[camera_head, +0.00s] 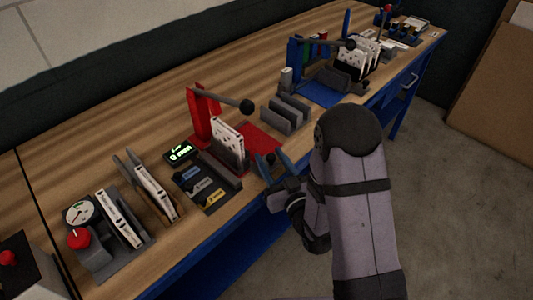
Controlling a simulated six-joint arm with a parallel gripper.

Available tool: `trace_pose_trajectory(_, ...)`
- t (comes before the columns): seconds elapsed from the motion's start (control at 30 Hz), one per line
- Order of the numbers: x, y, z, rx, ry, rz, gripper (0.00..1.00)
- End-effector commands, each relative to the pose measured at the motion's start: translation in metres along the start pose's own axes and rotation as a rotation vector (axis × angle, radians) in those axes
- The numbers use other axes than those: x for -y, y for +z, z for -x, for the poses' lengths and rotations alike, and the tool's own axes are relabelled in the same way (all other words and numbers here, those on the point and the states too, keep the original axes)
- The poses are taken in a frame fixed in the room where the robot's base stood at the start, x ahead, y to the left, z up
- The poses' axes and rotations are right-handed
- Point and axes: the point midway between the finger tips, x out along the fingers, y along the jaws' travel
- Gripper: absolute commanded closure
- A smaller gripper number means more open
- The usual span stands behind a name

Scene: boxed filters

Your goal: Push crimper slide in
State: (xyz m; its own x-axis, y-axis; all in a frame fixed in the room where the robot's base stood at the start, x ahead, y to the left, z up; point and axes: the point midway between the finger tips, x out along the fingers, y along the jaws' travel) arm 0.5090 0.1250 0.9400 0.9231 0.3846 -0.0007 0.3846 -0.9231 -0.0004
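The red crimper (203,118) stands on the wooden bench left of centre, with a lever ending in a black knob (247,106). A white boxed filter (228,138) stands upright in a dark holder beside the red upright. A flat red plate (262,138) lies to its right. I cannot tell for certain which part is the slide. My gripper (272,160) is at the bench's front edge, just right of and in front of the holder. Its two fingers appear apart with nothing between them. My arm hides part of the bench edge; contact with the crimper cannot be told.
Grey slotted blocks (287,113) stand behind my gripper. A blue press (295,55) and more white filters are farther back. A tray with coloured labels (205,187), a small green-lit display (181,151) and a gauge station (80,213) with a red knob are at left.

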Motion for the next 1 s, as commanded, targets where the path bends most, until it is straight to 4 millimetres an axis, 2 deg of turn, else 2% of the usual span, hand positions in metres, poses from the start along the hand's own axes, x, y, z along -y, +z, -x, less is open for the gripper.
trace_pose_trajectory(0.2, 0.000, -0.003, 0.017, 0.004, -0.001, 0.000, 0.60)
trace_pose_trajectory(0.4, 0.000, -0.001, 0.025, 0.002, -0.002, -0.001, 0.60)
trace_pose_trajectory(1.0, 0.000, -0.002, 0.025, 0.001, 0.000, -0.003, 0.60)
